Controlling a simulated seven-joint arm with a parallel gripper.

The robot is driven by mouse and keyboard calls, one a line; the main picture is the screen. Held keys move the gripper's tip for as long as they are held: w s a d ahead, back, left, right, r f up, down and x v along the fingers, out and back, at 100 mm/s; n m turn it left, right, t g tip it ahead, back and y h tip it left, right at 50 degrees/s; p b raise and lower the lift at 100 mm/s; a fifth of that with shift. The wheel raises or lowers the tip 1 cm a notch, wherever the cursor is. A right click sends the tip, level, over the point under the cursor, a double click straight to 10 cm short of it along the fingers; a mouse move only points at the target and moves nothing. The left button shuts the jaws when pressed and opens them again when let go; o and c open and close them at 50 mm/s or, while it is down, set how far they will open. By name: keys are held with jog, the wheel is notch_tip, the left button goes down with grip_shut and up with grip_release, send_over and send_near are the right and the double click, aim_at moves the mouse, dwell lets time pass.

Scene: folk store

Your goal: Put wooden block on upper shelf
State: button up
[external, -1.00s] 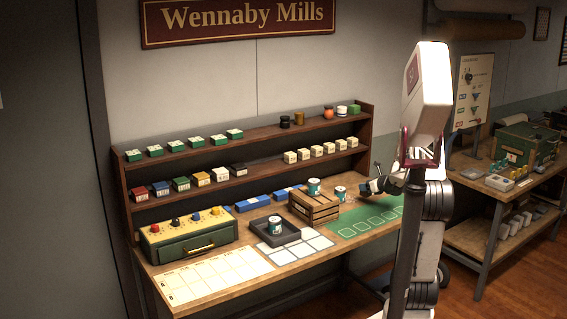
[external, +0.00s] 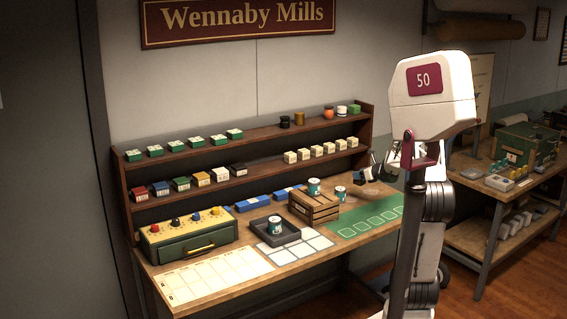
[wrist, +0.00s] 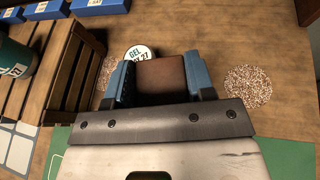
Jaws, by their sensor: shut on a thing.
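The wooden block (wrist: 162,76), plain and brown, sits between the two blue fingers of my gripper (wrist: 158,68) in the wrist view. My gripper is shut on it. In the external view my gripper (external: 363,174) is above the right end of the bench, near the shelf unit's right end and below the upper shelf. The block is too small to tell apart there. The upper shelf (external: 262,129) is a dark wooden board. It bears several green-topped boxes (external: 194,142) at the left and several jars (external: 299,118) at the right, with a bare stretch between.
The lower shelf holds coloured boxes (external: 181,184) and cream boxes (external: 316,150). A slatted crate (external: 314,206) with a can (external: 314,187) stands below, left of my gripper. A second can (external: 340,193) is beside it. A round speckled patch (wrist: 248,86) lies on the bench right of the block.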

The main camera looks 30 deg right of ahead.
jog(key=w+a+r, duration=0.3)
jog(key=a+r, duration=0.1)
jog(key=r, duration=0.6)
jog(key=w+a+r+n+y, duration=0.1)
jog(key=w+a+r, duration=0.3)
jog(key=r, duration=0.7)
jog(key=w+a+r+n+y, duration=0.1)
jog(key=w+a+r, duration=0.3)
jog(key=r, duration=0.7)
jog(key=shift+a+g, duration=0.3)
jog(key=shift+a, duration=0.2)
send_over(315, 121)
jog(key=shift+s+a+f, duration=0.1)
jog(key=shift+a+f, duration=0.15)
jog(key=shift+f, duration=0.5)
jog(key=shift+f, duration=1.75)
jog(key=shift+f, duration=0.15)
